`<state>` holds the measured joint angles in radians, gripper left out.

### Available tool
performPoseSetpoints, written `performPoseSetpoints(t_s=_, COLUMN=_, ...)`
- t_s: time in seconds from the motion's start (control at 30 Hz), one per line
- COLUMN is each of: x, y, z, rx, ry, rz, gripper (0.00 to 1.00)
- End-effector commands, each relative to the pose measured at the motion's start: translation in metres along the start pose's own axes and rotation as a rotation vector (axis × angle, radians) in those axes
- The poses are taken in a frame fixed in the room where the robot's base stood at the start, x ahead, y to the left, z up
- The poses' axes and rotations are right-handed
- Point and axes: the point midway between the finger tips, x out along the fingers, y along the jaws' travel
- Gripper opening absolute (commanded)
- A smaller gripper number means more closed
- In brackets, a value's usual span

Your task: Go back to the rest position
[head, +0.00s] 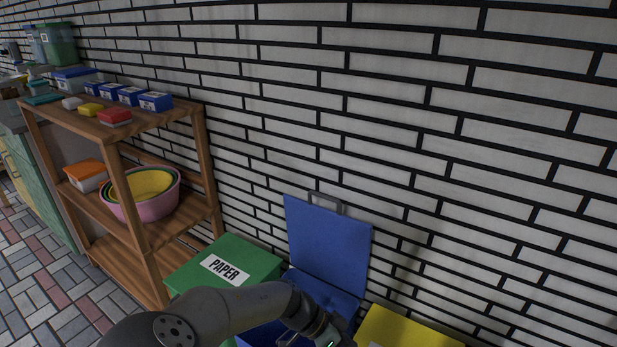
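My gripper (318,338) shows only in part at the bottom edge of the head view. My dark grey arm reaches in from the bottom left and bends down towards it. The gripper is over or in front of the blue bin (258,335), whose blue lid (327,238) stands raised against the wall. The fingertips are cut off by the frame edge, so I cannot see whether they are open or hold anything.
A green bin (243,257) labelled PAPER stands left of the blue bin, its lid closed. A yellow bin (405,331) is to the right. A wooden shelf (150,125) with small boxes and a pink basin (157,207) stands at left. A white brick wall (420,150) closes the back.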

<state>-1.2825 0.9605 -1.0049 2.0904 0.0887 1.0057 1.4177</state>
Motion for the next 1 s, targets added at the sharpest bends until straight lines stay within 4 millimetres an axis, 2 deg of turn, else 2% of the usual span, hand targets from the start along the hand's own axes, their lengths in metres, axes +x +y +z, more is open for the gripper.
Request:
performPoseSetpoints(t_s=0.03, x=-0.006, y=0.020, z=-0.012, rx=-0.075, ry=-0.104, rz=0.013, gripper=0.79)
performPoseSetpoints(t_s=0.2, x=-0.021, y=0.067, z=-0.027, rx=-0.356, ry=-0.381, rz=-0.045, gripper=0.79)
performPoseSetpoints(t_s=0.33, x=-0.048, y=0.103, z=-0.047, rx=-0.546, ry=-0.535, rz=-0.181, gripper=0.79)
performPoseSetpoints(t_s=0.47, x=-0.079, y=0.141, z=-0.075, rx=-0.712, ry=-0.613, rz=-0.370, gripper=0.79)
performPoseSetpoints(t_s=0.63, x=-0.119, y=0.193, z=-0.118, rx=-0.890, ry=-0.581, rz=-0.634, gripper=0.79)
performPoseSetpoints(t_s=0.8, x=-0.147, y=0.241, z=-0.154, rx=-1.020, ry=-0.428, rz=-0.827, gripper=0.79)
performPoseSetpoints(t_s=0.9, x=-0.155, y=0.259, z=-0.167, rx=-1.071, ry=-0.338, rz=-0.880, gripper=0.79)
performPoseSetpoints(t_s=1.0, x=-0.159, y=0.270, z=-0.173, rx=-1.104, ry=-0.277, rz=-0.904, gripper=0.79)
